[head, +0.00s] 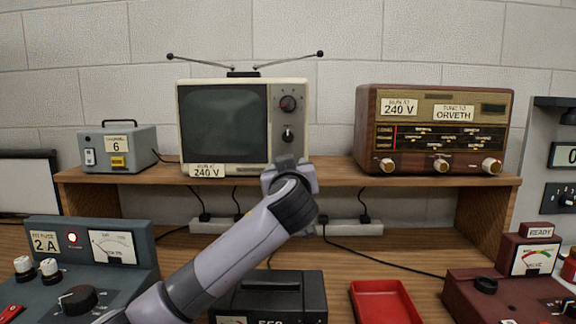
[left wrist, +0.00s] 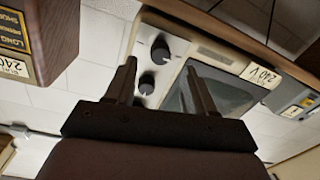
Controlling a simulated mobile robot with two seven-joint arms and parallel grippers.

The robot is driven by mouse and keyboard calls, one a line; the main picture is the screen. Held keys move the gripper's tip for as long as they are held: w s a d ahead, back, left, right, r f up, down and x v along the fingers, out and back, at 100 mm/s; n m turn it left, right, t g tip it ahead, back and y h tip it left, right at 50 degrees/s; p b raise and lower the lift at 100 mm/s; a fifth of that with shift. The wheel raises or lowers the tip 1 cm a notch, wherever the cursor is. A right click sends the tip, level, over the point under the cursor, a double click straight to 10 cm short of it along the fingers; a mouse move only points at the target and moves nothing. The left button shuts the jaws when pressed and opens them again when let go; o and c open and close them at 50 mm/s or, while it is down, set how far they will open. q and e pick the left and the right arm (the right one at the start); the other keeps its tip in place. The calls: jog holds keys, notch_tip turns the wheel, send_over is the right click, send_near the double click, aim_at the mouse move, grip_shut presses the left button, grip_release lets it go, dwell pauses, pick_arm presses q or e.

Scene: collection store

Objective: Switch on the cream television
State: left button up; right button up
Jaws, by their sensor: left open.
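The cream television (head: 225,118) stands on the wooden shelf with a dark grey screen. Two dark knobs sit one above the other on its right panel: an upper knob (head: 288,103) and a lower knob (head: 288,135). A label at its lower left reads 240 V. My left gripper (head: 288,165) is in front of the panel's lower end, its fingers mostly hidden by the wrist. In the left wrist view, turned nearly upside down, the open, empty fingers (left wrist: 161,70) point at the television (left wrist: 222,93) with the lower knob (left wrist: 160,47) and upper knob (left wrist: 147,82) between them.
A brown radio (head: 435,112) stands right on the shelf, a grey supply box (head: 118,148) left. Below are a fuse meter unit (head: 110,247), a black case (head: 270,290), a red tray (head: 384,302) and a maroon tester (head: 500,295). A power strip (head: 345,229) with cables runs behind.

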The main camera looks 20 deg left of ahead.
pick_arm(q)
jog(key=shift+p+x, duration=0.35)
jog(key=shift+x, duration=1.7)
grip_shut()
